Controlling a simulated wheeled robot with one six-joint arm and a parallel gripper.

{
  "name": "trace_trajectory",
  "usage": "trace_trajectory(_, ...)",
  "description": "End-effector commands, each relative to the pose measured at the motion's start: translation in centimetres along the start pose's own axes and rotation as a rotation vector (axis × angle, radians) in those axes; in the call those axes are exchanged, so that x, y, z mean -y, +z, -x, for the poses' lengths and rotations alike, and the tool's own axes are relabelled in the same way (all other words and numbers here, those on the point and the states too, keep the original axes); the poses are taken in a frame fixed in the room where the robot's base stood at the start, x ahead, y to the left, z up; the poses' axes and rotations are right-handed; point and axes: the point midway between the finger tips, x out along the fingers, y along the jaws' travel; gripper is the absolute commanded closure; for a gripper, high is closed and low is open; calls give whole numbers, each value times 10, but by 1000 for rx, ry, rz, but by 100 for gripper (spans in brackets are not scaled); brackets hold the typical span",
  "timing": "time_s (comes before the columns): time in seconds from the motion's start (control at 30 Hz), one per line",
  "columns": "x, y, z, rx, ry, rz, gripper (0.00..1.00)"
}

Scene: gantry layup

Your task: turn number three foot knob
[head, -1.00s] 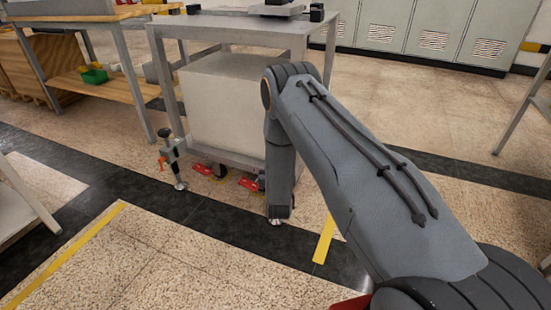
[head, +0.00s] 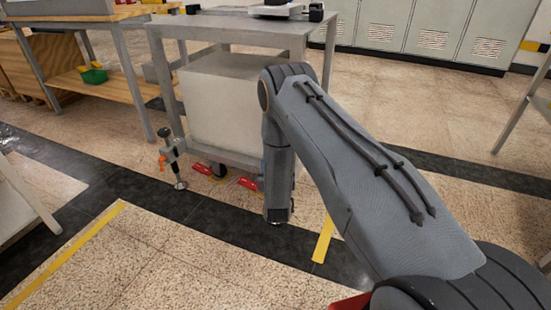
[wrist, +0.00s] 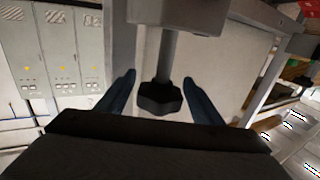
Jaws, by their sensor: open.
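In the wrist view a black foot knob (wrist: 160,98) sits at the end of a grey shaft (wrist: 167,55). My gripper (wrist: 162,88) is open, with one blue finger on each side of the knob and gaps visible between; I cannot tell how deep the knob sits between them. In the head view my forearm and wrist hide this knob and my fingers. Another foot with a black knob (head: 168,132) and an orange handle stands at the cart's left corner. No number shows on either foot.
The grey cart (head: 225,28) carries a large pale box (head: 235,100) on its lower shelf. Red caster pedals (head: 248,184) show beneath it. A wooden bench (head: 105,88) with a green bin (head: 94,76) stands at left, and lockers (head: 430,32) at the back.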

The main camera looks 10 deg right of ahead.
Motion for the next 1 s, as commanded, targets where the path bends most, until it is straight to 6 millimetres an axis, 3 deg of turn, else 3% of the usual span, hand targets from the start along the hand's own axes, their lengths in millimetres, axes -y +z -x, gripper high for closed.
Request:
trace_trajectory(0.2, 1, -2, 38, 2, -3, 1, 39)
trace_trajectory(0.4, 0, -1, 59, 1, -1, 0, 39)
trace_trajectory(1.0, 4, -6, 58, 21, -7, -6, 39)
